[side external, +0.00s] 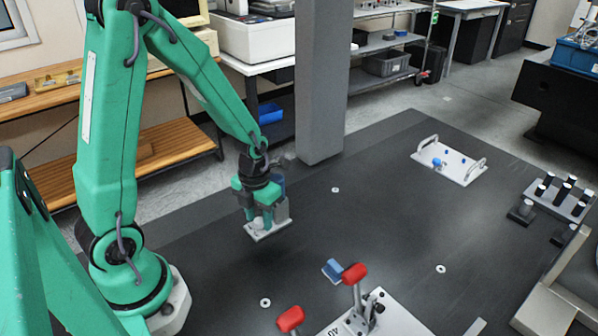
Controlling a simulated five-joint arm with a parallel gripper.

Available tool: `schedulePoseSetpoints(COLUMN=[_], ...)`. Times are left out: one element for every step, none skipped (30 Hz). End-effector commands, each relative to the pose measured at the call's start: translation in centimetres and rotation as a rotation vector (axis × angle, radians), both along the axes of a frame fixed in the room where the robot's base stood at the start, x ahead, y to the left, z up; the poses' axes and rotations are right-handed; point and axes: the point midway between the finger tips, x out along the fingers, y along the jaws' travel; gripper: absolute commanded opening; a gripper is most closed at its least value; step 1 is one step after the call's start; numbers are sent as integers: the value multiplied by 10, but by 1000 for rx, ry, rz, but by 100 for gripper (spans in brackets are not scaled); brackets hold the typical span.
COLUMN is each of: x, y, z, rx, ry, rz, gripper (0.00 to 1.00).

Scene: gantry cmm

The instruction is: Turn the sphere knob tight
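My gripper (263,218) points down at the left of the dark table, at a small pale plate (284,224). A small light rounded shape (258,224) shows low at the fingers, over the plate; it may be the sphere knob, but it is too small to be sure. The green fingers and a grey block beside them hide much of the plate. I cannot tell whether the fingers touch the rounded shape or are shut on it.
A grey column (322,80) stands behind my gripper. Red-handled clamps (354,274) on a white plate (395,318) and a blue block (332,270) are at the front. A plate with two handles (462,170) lies at the back right. The table's middle is mostly clear.

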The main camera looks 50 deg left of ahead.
Motion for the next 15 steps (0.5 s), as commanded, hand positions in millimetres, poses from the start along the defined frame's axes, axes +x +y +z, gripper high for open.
schedulePoseSetpoints(x=[0,0,0,0,0,0,0,0,0,0,0,0,0,0,0], y=[0,0,0,0,0,0,0,0,0,0,0,0,0,0,0], z=[0,0,0,0,0,0,0,0,0,0,1,2,3,4,5], rx=[0,0,0,0,0,0,0,0,0,0,0,0,0,0,1], ry=[0,0,0,0,0,0,1,1,1,0,0,0,-1,-1,-2], rz=[0,0,0,0,1,1,1,1,1,1,1,1,1,1,1], gripper=[45,45,45,45,45,45,45,45,45,45,45,45,45,45,45])
